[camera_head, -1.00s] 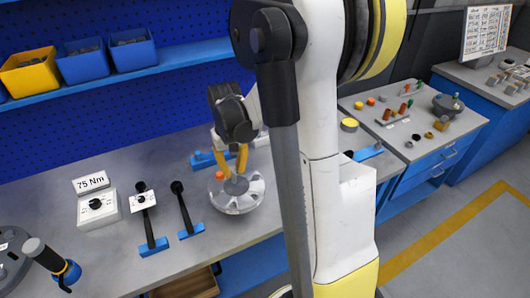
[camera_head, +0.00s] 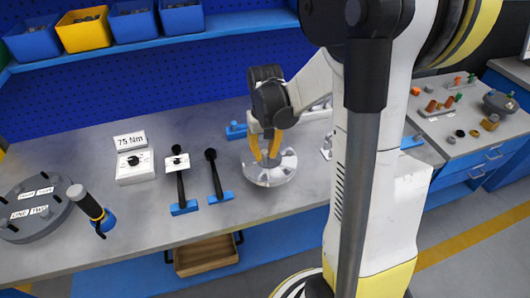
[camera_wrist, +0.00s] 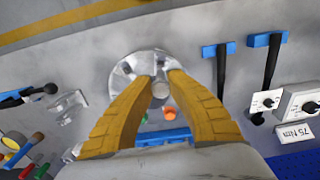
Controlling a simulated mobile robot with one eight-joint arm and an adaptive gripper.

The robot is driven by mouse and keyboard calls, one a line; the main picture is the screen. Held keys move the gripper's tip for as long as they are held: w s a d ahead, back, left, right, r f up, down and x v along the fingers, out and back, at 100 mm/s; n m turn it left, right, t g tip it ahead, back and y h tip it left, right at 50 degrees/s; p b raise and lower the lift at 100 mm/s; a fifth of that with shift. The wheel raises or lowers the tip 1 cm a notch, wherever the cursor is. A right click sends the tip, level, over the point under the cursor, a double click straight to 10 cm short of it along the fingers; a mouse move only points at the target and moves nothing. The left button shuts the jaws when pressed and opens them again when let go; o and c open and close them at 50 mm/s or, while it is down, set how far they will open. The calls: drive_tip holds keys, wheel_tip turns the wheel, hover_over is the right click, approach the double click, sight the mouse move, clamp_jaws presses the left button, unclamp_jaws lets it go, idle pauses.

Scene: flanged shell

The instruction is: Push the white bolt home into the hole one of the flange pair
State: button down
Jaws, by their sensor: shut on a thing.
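My gripper (camera_head: 268,160) points down at a silver, round, slotted part (camera_head: 283,174) on the bench. In the wrist view my gripper (camera_wrist: 160,88) is shut on a light-grey round piece (camera_wrist: 160,91) over this silver part (camera_wrist: 122,72). I cannot tell if the piece is separate or the part's hub. A dark grey round flange (camera_head: 28,231) at the far left of the head view bears labels, two reading ONE and TWO. I cannot pick out a white bolt for certain, and the flange's holes are too small to make out.
A white 75 Nm box (camera_head: 134,169) and two black-handled tools with blue ends (camera_head: 184,208) (camera_head: 221,197) lie between flange and gripper. Blue and yellow bins (camera_head: 84,33) sit on the shelf. The bench front is mostly clear.

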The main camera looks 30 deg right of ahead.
sight(265, 162)
drive_tip(key=shift+f+b, duration=1.35)
drive_tip(key=shift+f, duration=0.6)
drive_tip(key=shift+f+b, duration=2.75)
drive_tip(key=shift+f, duration=0.25)
drive_tip(key=c, duration=1.3)
unclamp_jaws()
drive_tip(key=shift+c, duration=0.2)
drive_tip(key=shift+r, duration=0.15)
wheel_tip(265, 162, up, 12)
drive_tip(key=shift+f, duration=0.1)
drive_tip(key=s+a+r+n+t, duration=0.3)
drive_tip(key=s+a+t, duration=0.4)
drive_tip(key=s+a, duration=0.3)
drive_tip(key=a, duration=0.3)
drive_tip(key=shift+s+a, duration=0.25)
drive_tip(key=shift+s, duration=0.15)
